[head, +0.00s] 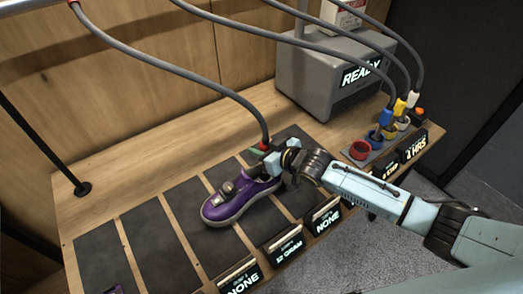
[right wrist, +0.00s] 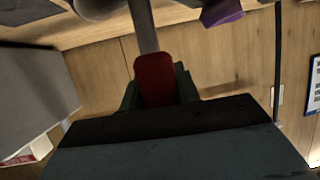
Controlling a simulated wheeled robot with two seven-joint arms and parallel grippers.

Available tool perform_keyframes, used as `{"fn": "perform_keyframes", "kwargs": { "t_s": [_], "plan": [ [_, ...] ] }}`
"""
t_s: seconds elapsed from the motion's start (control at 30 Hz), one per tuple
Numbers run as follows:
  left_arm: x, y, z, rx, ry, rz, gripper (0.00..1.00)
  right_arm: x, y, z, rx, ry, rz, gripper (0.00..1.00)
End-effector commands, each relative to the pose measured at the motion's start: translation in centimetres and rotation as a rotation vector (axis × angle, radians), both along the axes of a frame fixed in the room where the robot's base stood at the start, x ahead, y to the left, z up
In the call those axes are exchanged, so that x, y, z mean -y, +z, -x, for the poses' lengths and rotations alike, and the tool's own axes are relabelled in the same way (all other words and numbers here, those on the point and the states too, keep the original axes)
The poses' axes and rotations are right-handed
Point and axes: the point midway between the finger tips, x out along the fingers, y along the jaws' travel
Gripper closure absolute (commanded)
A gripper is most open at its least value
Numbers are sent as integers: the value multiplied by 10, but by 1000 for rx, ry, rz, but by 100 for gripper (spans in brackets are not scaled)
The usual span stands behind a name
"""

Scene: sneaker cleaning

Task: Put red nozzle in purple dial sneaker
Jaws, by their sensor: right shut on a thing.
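The purple dial sneaker (head: 238,201) lies on a dark panel of the wooden bench, with a dial on its top and its toe toward the lower left. My right gripper (head: 268,152) is at the sneaker's heel end, a little above and behind its opening. It is shut on the red nozzle (right wrist: 154,79), whose grey hose rises from it in the head view. In the head view only a little red of the nozzle (head: 264,146) shows. I cannot tell whether its tip is inside the sneaker. My left gripper is not in view.
A grey machine (head: 335,75) reading READY stands at the back right. Blue, yellow and white nozzles sit in holders beside an empty red holder (head: 360,150). Labels line the bench's front edge.

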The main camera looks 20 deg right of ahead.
Motion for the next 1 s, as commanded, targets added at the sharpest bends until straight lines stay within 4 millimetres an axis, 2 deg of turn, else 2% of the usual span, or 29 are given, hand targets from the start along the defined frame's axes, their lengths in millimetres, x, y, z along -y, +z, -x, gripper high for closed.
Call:
{"fn": "perform_keyframes", "kwargs": {
  "t_s": [0.13, 0.43, 0.47, 0.6, 1.0],
  "plan": [
    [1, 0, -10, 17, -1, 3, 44, 0, -8, 0, 2, 0, 0, 100],
    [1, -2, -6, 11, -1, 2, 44, 0, -10, 0, 3, 0, -1, 100],
    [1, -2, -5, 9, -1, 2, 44, 0, -11, 0, 1, 0, 0, 66],
    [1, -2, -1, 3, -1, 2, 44, 0, -10, 0, 1, 0, 0, 47],
    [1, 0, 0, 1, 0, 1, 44, 2, -6, 3, 1, 0, 0, 46]
  ]
}}
